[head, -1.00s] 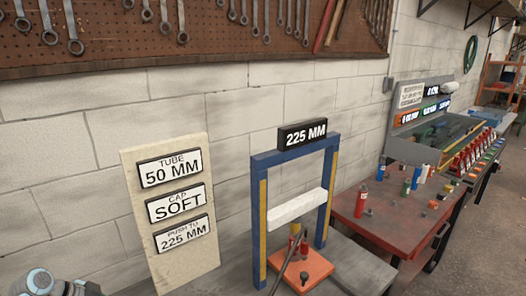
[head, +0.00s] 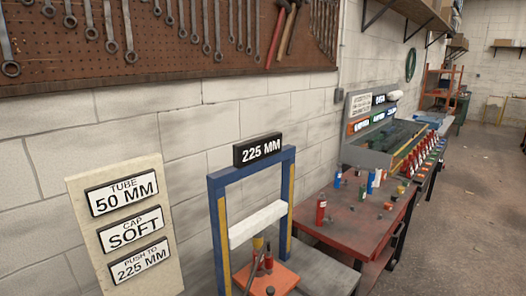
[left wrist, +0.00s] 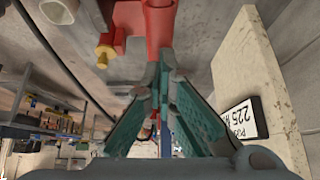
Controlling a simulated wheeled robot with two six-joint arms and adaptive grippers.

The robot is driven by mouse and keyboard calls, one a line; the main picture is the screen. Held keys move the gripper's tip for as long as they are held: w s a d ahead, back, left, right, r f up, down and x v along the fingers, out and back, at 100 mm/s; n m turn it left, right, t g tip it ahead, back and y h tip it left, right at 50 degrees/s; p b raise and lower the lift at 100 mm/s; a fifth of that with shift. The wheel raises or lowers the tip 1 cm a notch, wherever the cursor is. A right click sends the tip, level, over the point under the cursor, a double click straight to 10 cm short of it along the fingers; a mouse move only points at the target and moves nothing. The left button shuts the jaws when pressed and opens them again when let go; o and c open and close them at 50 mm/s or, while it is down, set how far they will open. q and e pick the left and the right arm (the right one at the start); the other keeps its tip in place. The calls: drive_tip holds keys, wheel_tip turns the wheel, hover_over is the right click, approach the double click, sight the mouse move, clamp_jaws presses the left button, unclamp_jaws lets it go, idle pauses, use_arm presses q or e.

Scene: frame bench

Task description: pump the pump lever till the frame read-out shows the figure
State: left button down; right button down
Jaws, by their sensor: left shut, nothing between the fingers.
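The blue frame (head: 217,225) stands against the wall, with a white crossbar (head: 258,222) between its posts. The black read-out (head: 258,149) on top shows 225 MM. A board (head: 85,220) to its left carries plates reading TUBE 50 MM, CAP SOFT and PUSH TO 225 MM. The pump lever (head: 251,270), a dark rod, rises before the frame; its lower end is cut off. My left gripper (left wrist: 163,78) shows in the left wrist view, shut and empty, near a red part (left wrist: 152,28) with a yellow knob. My right gripper is not in view.
An orange plate (head: 270,280) with small red items sits at the frame's foot. A red table (head: 350,230) with bottles and small parts stands to the right, with a grey rack behind. Floor on the far right is clear.

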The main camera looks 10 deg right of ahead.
use_arm(q)
drive_tip(key=shift+f, duration=0.1)
wheel_tip(320, 180, down, 8)
drive_tip(key=b, duration=0.7)
drive_tip(key=shift+f, duration=0.1)
wheel_tip(320, 180, up, 9)
drive_tip(key=p, duration=0.7)
drive_tip(key=shift+f, duration=0.2)
drive_tip(key=shift+r+p, duration=0.2)
drive_tip(key=shift+p, duration=0.2)
drive_tip(key=shift+f, duration=0.3)
drive_tip(key=shift+r, duration=0.1)
